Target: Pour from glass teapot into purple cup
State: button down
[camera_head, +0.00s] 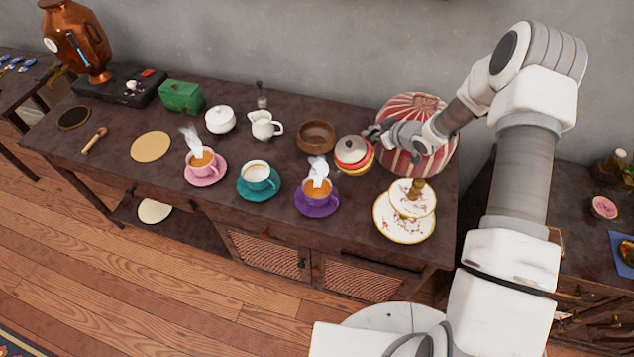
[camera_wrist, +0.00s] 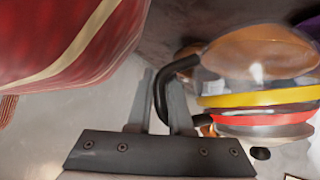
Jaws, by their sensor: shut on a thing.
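The glass teapot (camera_head: 354,155) has red, yellow and pale bands and a dark lid knob. It is near the right part of the long dark table. My gripper (camera_head: 374,134) is at its right side, shut on its black handle; the wrist view shows the handle between the fingers (camera_wrist: 160,100). The teapot's amber-coloured part (camera_wrist: 258,52) also shows there. I cannot tell whether its base touches the table. The purple cup (camera_head: 318,192) stands on a purple saucer left of and nearer than the teapot. It holds amber tea and steams.
A teal cup (camera_head: 257,175) and a steaming pink cup (camera_head: 201,160) stand farther left. A wooden bowl (camera_head: 316,136) is behind the purple cup. A tiered plate stand (camera_head: 405,222) is at the front right. A red striped cushion-like thing (camera_head: 425,110) is close behind my gripper.

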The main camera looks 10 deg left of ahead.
jog(key=shift+w+d+r+p, duration=0.1)
jog(key=shift+w+r+p, duration=0.15)
jog(key=shift+r+p, duration=0.55)
jog(key=shift+f+p, duration=0.3)
jog(key=shift+p, duration=0.15)
jog(key=shift+w+d+r+m+g+y+p, duration=0.9)
jog(key=shift+m+p, duration=0.1)
jog(key=shift+p, duration=2)
jog(key=shift+r, duration=0.1)
